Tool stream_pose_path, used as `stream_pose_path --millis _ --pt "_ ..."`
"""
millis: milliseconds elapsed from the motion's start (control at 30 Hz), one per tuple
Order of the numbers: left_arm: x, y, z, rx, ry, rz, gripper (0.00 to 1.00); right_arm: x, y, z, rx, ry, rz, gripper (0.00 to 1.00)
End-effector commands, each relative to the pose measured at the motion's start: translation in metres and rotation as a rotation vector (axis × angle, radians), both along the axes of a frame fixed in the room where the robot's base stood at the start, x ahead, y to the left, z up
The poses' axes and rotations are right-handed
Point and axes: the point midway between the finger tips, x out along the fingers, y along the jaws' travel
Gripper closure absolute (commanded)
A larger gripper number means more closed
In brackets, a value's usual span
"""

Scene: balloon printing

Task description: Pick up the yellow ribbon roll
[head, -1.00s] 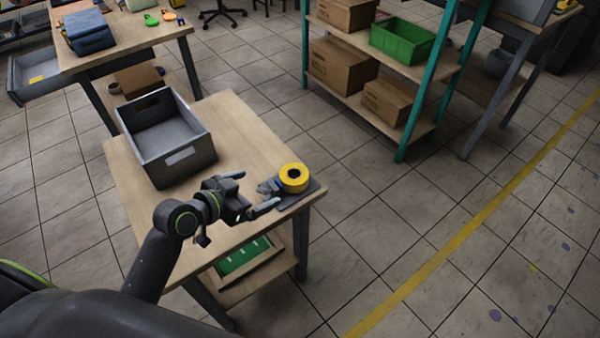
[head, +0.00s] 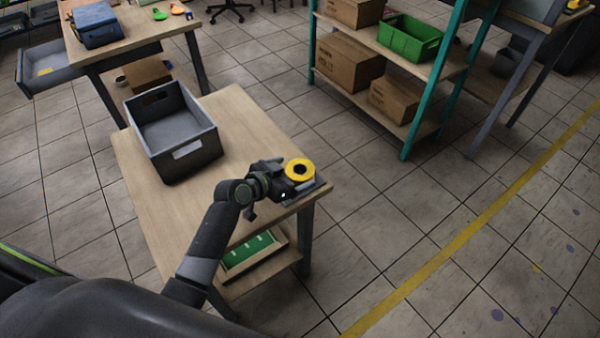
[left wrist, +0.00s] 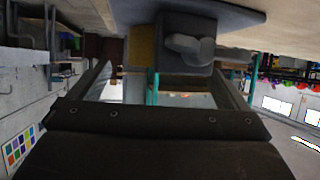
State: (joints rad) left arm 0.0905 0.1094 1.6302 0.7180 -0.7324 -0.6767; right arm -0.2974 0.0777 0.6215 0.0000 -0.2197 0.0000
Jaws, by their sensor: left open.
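The yellow ribbon roll (head: 299,170) sits on a dark holder (head: 313,188) at the near right corner of the wooden table, in the head view. My left gripper (head: 280,172) is right beside the roll, on its left side. In the left wrist view the fingers of my left gripper (left wrist: 165,75) are spread wide, with no object visibly clamped. The roll shows there as a yellow patch (left wrist: 140,46) beside a dark block with a grey part, beyond the fingers. Whether the fingers straddle the roll is hidden. My right gripper is not in view.
A grey bin (head: 187,152) stands on the same table (head: 250,125), left of the roll. A lower shelf holds a green item (head: 248,250). A teal-framed shelf with boxes and a green crate (head: 409,37) stands across clear floor at the back.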

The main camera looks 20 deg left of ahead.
Motion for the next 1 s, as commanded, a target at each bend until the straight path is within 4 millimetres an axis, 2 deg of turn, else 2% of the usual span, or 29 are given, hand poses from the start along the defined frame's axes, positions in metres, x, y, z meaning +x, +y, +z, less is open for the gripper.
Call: stream_pose_path --millis 200,533,900,1000 --pt "0.018 -0.008 -0.011 0.0 0.001 0.001 0.02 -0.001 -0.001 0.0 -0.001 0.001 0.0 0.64" --pt "0.02 -0.009 -0.013 0.001 0.001 0.002 0.04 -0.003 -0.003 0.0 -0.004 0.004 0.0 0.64" --pt "0.02 -0.009 -0.012 0.001 0.001 0.002 0.52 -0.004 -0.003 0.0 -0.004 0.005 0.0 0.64" --pt "0.02 -0.009 -0.012 0.001 0.0 0.002 0.52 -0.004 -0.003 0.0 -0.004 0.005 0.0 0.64"
